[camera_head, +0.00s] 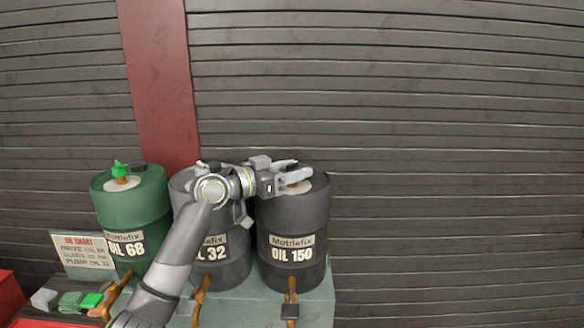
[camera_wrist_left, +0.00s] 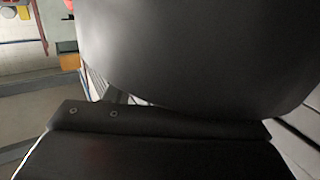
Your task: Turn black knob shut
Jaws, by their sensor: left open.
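My left gripper (camera_head: 297,170) is open over the top of the black drum labelled "Motrlefix OIL 150" (camera_head: 292,222). A pale disc (camera_head: 305,187) shows on the drum's lid just below the fingers. I cannot make out a black knob; the gripper covers much of the lid. In the left wrist view a large dark rounded surface fills the upper middle, and a dark flat part with two small screws lies below it; the fingertips and a knob cannot be made out there. My right gripper is not in view.
A grey OIL 32 drum (camera_head: 232,255), partly behind my left arm, and a green OIL 68 drum (camera_head: 147,205) with a green knob (camera_head: 120,168) stand to the left. Orange taps (camera_head: 290,298) hang in front. An oil chart (camera_head: 84,256) stands at left.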

